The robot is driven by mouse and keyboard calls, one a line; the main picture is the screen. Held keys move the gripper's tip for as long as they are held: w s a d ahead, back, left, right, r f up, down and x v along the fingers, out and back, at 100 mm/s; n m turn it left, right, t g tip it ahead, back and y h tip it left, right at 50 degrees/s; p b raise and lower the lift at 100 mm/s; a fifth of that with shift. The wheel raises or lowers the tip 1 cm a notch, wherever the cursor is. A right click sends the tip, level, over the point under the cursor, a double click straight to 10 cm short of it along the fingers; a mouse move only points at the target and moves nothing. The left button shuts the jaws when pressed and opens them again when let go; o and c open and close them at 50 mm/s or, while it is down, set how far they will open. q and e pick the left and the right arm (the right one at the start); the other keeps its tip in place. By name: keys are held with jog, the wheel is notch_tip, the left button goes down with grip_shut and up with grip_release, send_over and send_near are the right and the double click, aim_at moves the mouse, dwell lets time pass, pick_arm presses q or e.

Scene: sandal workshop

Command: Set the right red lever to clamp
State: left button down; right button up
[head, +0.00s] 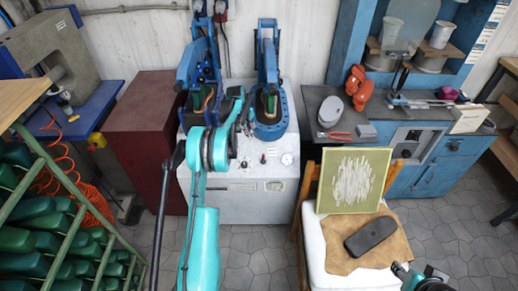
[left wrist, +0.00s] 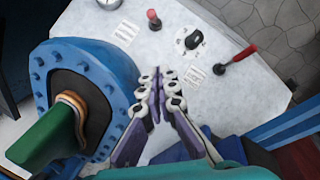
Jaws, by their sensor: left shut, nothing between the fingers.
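The right red lever (left wrist: 153,19) stands up from the pale top of the machine, beside the gauge; it also shows in the head view (head: 263,158). The left red lever (left wrist: 238,56) leans over beside a black knob in the left wrist view; my arm hides it in the head view. My left gripper (left wrist: 158,82) is shut and empty above the machine top, apart from both levers. My right gripper is not in view; only part of my right arm shows at bottom right.
A blue round press (left wrist: 105,75) with a green last (left wrist: 45,138) stands close beside my left gripper. A second blue press (head: 197,65) is at the left. The gauge (head: 287,159) sits on the machine (head: 245,205). A chair (head: 315,240) holds a board and leather.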

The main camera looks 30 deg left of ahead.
pick_arm(q)
jog(key=b, duration=0.4)
send_near(263, 159)
jog(key=w+a+f, duration=0.3)
jog(key=a+f, duration=0.1)
jog(key=a, duration=0.1)
jog(key=shift+s+d+f+b, duration=0.1)
jog(key=shift+s+d+b, duration=0.05)
jog(key=shift+d, duration=0.7)
jog(key=shift+s+d+f+b, duration=0.1)
jog(key=shift+s+d+b, duration=0.05)
jog(key=shift+d, duration=0.65)
jog(key=shift+w+f, duration=0.1)
